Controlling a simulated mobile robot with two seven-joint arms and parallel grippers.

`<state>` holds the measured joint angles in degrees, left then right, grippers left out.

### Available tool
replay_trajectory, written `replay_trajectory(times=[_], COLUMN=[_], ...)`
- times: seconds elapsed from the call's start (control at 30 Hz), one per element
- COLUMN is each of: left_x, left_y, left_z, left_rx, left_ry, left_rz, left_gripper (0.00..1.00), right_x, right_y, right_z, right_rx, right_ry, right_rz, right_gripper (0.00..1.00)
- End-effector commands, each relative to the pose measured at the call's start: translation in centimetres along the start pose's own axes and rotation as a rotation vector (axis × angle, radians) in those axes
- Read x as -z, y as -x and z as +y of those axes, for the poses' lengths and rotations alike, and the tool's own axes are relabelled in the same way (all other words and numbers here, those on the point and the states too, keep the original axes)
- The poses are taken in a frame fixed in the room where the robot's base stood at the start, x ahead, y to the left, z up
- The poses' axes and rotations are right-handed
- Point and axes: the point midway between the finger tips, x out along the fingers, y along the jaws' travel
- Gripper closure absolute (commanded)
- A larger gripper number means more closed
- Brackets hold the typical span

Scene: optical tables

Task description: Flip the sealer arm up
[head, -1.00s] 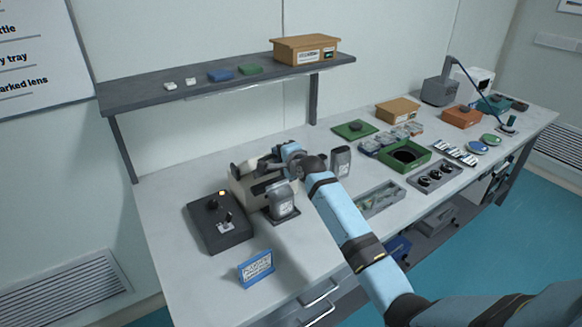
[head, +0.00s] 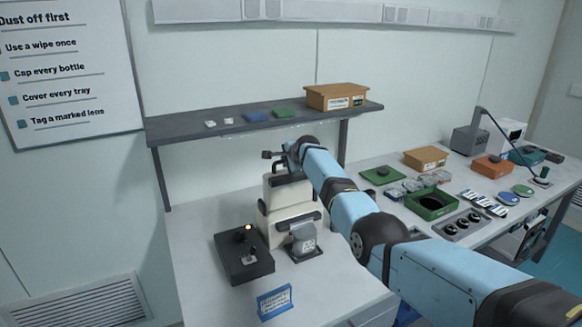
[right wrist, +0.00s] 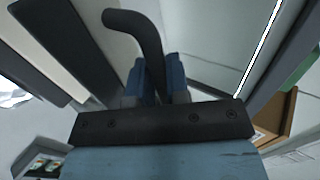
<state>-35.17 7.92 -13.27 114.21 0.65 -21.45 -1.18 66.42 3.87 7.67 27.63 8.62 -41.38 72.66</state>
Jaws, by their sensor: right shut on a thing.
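The cream sealer (head: 268,228) stands on the left part of the table. Its cream sealer arm (head: 285,190) is raised and stands steeply above the body. My right gripper (head: 283,157) is at the top of this arm, just under shelf height, and my blue arm partly hides it. In the right wrist view a dark curved handle (right wrist: 148,38) runs between the two blue fingers (right wrist: 155,80), which are closed on it. A grey pouch-like block (head: 303,241) stands at the sealer's front. My left gripper is not in view.
A dark control box (head: 243,262) with a lit orange lamp is left of the sealer. A blue-framed sign (head: 274,301) stands in front. The grey shelf (head: 230,130) is behind my gripper. Green trays (head: 432,207) and boxes fill the table's right part.

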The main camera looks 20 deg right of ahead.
Motion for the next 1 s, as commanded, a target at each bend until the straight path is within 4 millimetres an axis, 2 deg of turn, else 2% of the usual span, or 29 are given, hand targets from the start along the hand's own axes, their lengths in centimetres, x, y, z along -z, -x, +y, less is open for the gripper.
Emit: replay_trajectory(times=[0.77,0.8,0.87,1.0], left_x=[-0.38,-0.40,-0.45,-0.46], left_y=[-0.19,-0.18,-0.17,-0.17], left_z=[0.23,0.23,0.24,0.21], left_rx=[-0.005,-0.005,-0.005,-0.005], left_ry=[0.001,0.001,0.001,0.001], left_rz=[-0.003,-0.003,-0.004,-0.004], left_gripper=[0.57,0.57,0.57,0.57], right_x=[0.17,0.18,0.16,0.11], right_y=[-0.45,-0.44,-0.45,-0.54], right_z=[-0.75,-0.77,-0.72,-0.53], right_rx=[0.011,0.011,0.010,0.007], right_ry=[0.005,0.005,0.004,0.003], right_rz=[0.004,0.004,0.004,0.002], right_gripper=[1.00,0.75,0.61,0.60])
